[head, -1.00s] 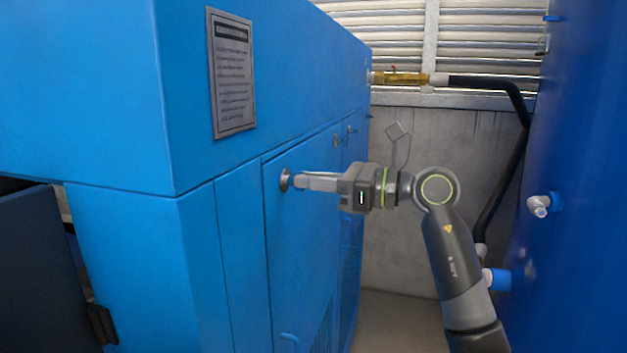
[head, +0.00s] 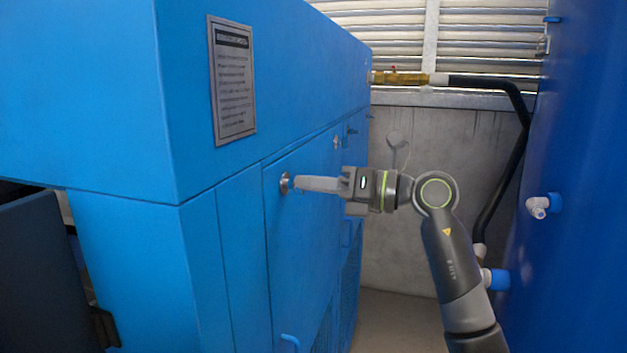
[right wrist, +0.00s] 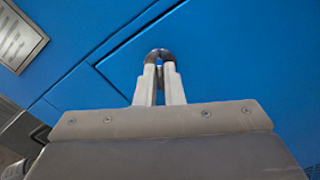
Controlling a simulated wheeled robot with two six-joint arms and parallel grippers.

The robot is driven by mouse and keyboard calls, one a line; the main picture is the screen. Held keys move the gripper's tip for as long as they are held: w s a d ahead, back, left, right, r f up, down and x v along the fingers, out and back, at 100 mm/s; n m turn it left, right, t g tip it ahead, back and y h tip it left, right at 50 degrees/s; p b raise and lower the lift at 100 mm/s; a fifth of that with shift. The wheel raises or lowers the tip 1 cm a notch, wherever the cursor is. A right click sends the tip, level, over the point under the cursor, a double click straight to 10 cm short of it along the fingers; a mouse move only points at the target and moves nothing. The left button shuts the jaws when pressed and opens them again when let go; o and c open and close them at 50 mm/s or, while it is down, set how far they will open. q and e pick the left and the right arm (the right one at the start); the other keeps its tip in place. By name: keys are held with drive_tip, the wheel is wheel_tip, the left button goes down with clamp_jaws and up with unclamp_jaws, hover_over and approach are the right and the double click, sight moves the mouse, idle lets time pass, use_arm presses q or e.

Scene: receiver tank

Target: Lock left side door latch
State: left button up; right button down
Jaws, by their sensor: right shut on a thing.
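The left side door (head: 300,230) of the blue cabinet is a flat blue panel that looks closed, with seams around it. Its round metal latch (head: 284,183) sits near the panel's upper left corner. My right gripper (head: 293,183) reaches in from the right and is shut on the latch. In the right wrist view the two pale fingers (right wrist: 158,75) close on the latch (right wrist: 158,54), and their tips hide much of it. The latch's exact angle cannot be told. My left gripper is not in view.
A metal sign plate (head: 232,78) is on the cabinet above the door. A blue handle (head: 290,342) is low on the door. A dark blue tank (head: 590,180) with a white-tipped fitting (head: 538,207) stands at the right. A black hose (head: 500,195) runs down the back wall.

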drive_tip(key=shift+w+f+m+p, duration=0.1)
drive_tip(key=shift+m+p, duration=4.75)
drive_tip(key=shift+m, duration=1.25)
drive_tip(key=shift+f, duration=0.1)
drive_tip(key=c, duration=1.5)
unclamp_jaws()
drive_tip(key=shift+c, duration=0.2)
drive_tip(key=shift+d, duration=0.1)
